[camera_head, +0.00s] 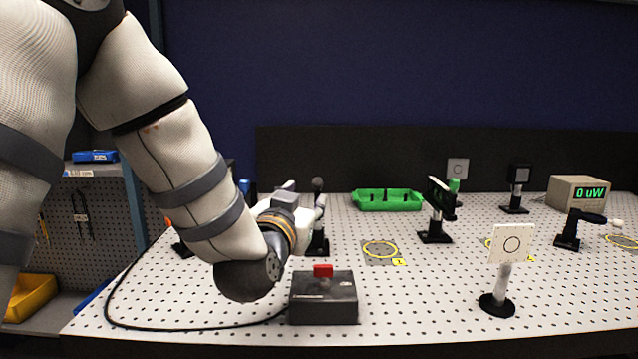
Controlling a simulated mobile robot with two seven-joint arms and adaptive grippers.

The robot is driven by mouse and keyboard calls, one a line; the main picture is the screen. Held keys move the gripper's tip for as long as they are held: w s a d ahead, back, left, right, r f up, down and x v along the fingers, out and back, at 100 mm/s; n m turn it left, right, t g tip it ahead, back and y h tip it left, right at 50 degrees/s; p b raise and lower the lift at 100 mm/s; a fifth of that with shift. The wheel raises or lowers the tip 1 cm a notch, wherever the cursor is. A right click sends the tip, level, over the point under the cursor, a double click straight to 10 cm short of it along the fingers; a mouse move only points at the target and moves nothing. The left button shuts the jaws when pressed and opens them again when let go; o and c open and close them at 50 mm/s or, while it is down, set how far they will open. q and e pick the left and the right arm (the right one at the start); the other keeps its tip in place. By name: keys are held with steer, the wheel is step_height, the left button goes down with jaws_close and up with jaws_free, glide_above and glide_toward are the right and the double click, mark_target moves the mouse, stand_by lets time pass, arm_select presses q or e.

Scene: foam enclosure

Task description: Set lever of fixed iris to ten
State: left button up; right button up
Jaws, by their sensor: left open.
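My left gripper (306,204) reaches in from the left, low over the perforated table. Its light fingers are apart and stand close to a dark post-mounted part (318,185) on a black base, which they partly cover. This part may be the fixed iris, but its lever and any scale marks are hidden or too small to read. I cannot tell whether the fingers touch it. My right gripper is not in view.
A black box (323,300) with a red button stands at the front. A white card (511,243) on a post stands front right.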

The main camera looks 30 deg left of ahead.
mark_target(316, 185)
arm_select(q)
steer(key=x, duration=0.9)
steer(key=shift+w+a, duration=0.1)
steer(key=shift+w, duration=0.25)
jaws_close()
